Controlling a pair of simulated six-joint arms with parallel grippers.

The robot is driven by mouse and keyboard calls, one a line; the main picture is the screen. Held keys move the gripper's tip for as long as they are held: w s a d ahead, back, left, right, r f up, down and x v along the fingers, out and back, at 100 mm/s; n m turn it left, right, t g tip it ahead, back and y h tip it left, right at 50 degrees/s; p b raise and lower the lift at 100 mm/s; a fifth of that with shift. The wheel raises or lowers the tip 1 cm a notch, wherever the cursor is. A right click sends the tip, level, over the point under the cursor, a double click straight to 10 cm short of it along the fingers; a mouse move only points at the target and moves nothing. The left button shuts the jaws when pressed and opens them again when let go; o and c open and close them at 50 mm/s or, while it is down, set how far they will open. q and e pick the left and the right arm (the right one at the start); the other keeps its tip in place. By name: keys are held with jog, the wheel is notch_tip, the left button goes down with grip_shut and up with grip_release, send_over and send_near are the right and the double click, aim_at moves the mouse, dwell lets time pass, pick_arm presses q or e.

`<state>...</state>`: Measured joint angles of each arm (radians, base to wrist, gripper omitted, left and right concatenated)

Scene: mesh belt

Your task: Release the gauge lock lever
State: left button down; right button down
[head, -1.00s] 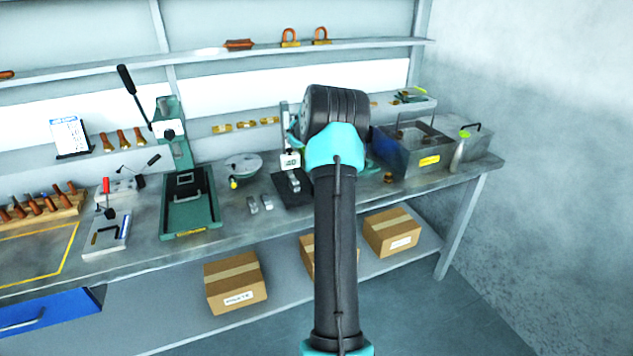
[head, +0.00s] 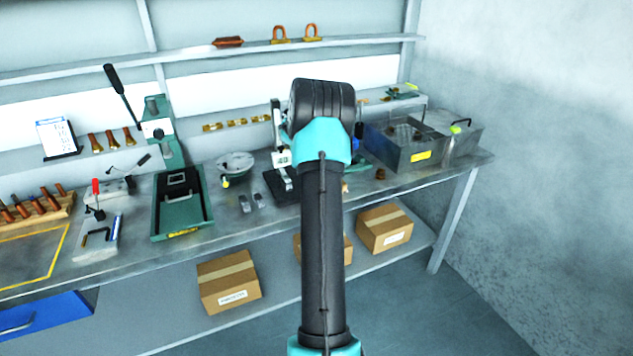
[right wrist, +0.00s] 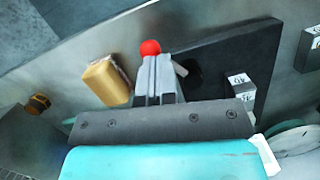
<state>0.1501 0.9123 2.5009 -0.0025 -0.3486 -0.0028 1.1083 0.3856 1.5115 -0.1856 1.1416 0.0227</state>
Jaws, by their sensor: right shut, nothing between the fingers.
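A red ball knob (right wrist: 150,47) shows in the right wrist view, just beyond my right fingertips. I cannot tell whether they touch it. The rest of its lever is hidden behind the fingers. My right gripper (right wrist: 157,75) is shut and empty, over the edge of a dark base plate (right wrist: 225,50). In the head view the gauge stand with a white tag (head: 281,159) is on its black base (head: 277,189), partly hidden by my right arm. That arm also hides its gripper there. My left gripper is not in view.
A tan block (right wrist: 105,80) lies left of the fingers, and a small labelled grey block (right wrist: 240,86) is to the right. In the head view a green press (head: 180,215) stands left of the gauge, and a grey bin (head: 395,160) stands to the right.

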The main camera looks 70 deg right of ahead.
jog(key=shift+a+m, duration=0.3)
jog(key=shift+m, duration=0.1)
jog(key=shift+w+d, duration=0.1)
dwell(0.3)
jog(key=shift+w+d, duration=0.4)
jog(key=shift+w, duration=0.25)
jog(key=shift+w+d+r, duration=0.3)
jog(key=shift+d, duration=0.1)
jog(key=shift+w+d+r, duration=0.75)
jog(key=shift+d+r, duration=0.1)
jog(key=shift+d, duration=0.2)
jog(key=v, duration=1)
jog(key=shift+a, duration=0.15)
jog(key=shift+w+f, duration=0.1)
